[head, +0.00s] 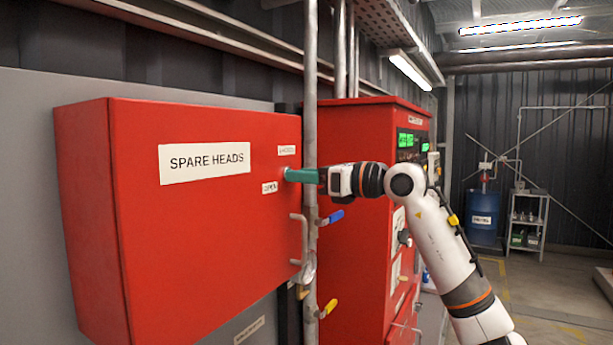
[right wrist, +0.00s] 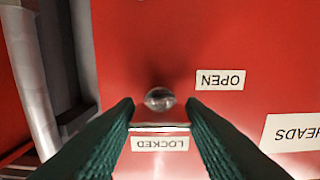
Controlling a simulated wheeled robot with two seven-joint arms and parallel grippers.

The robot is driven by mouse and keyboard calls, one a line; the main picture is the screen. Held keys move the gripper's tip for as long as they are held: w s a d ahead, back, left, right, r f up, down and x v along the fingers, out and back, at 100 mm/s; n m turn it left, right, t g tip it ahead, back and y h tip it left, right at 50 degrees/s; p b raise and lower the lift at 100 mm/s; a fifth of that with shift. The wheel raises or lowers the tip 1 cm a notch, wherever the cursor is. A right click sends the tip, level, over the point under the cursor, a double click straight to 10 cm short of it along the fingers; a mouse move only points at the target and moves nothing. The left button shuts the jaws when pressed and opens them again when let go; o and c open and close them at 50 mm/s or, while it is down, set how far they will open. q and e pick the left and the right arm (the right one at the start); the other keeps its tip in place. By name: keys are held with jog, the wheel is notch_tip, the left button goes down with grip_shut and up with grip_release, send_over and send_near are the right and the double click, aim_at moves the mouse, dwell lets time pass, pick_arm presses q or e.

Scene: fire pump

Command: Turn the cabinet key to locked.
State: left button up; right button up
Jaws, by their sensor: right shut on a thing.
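The red cabinet (head: 215,235) has a "SPARE HEADS" sign on its front. A "LOCKED" label (head: 286,150) and an "OPEN" label (head: 270,188) sit near its right edge. My right gripper (head: 289,175) reaches the cabinet front from the right, between these labels; its green fingers hide the key in the head view. In the right wrist view, which shows the labels upside down, the fingers close on the ends of a pale, flat key (right wrist: 160,127). A round silver lock (right wrist: 159,98) shows just above it in the picture. My left gripper is not in view.
A vertical grey pipe (head: 310,80) runs just right of the cabinet, near my right gripper. A blue-handled valve (head: 332,217) and a yellow-handled valve (head: 328,308) stick out below. A second red cabinet (head: 358,255) stands behind my right arm.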

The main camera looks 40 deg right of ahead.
jog(key=shift+m, duration=0.3)
jog(key=m, duration=0.8)
jog(key=shift+m, duration=0.4)
jog(key=m, duration=0.4)
jog(key=shift+m+p, duration=0.3)
jog(key=shift+m, duration=1.9)
jog(key=o, duration=1)
